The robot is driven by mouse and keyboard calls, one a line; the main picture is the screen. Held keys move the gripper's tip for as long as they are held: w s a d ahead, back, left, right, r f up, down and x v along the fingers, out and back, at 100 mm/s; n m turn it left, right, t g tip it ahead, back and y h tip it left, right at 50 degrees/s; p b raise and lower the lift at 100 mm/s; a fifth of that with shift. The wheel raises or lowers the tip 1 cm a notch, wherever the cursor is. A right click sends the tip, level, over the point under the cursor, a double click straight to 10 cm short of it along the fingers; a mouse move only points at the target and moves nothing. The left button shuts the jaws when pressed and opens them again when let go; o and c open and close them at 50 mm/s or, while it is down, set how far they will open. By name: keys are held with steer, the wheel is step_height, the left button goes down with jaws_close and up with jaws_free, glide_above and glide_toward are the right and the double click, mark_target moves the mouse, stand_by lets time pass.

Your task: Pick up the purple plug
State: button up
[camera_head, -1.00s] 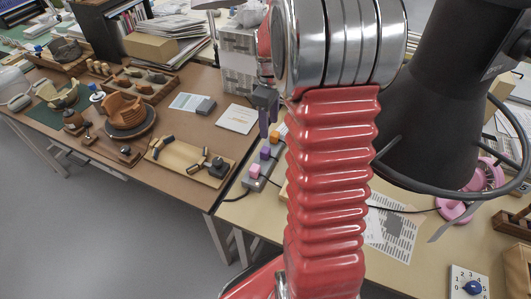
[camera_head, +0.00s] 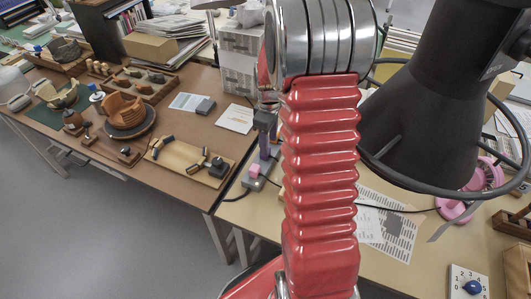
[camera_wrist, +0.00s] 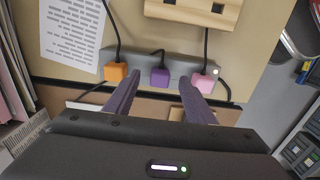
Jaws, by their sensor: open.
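The purple plug (camera_wrist: 159,77) sits upright in a grey power strip (camera_wrist: 180,68), between an orange plug (camera_wrist: 116,71) and a pink plug (camera_wrist: 203,82). A black cord leads away from it. My gripper (camera_wrist: 160,80) is open and empty, its two dark fingers on either side of the purple plug in the wrist view. Whether the fingers reach down to the plug's height is unclear. In the head view my gripper (camera_head: 264,148) is over the strip and hides most of the purple plug; the pink plug (camera_head: 254,170) shows just in front.
The orange and pink plugs stand close outside my fingers. A wooden block (camera_wrist: 195,10) lies behind the strip, and a printed sheet (camera_wrist: 72,30) lies to the left. A brown table with pottery sherds (camera_head: 125,108) stands left in the head view.

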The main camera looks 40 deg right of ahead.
steer(key=shift+f, duration=0.1)
steer(key=shift+f, duration=2.55)
steer(key=shift+c, duration=0.5)
steer(key=c, duration=1)
steer(key=shift+r, duration=0.1)
step_height(320, 180, up, 10)
steer(key=shift+f, duration=0.1)
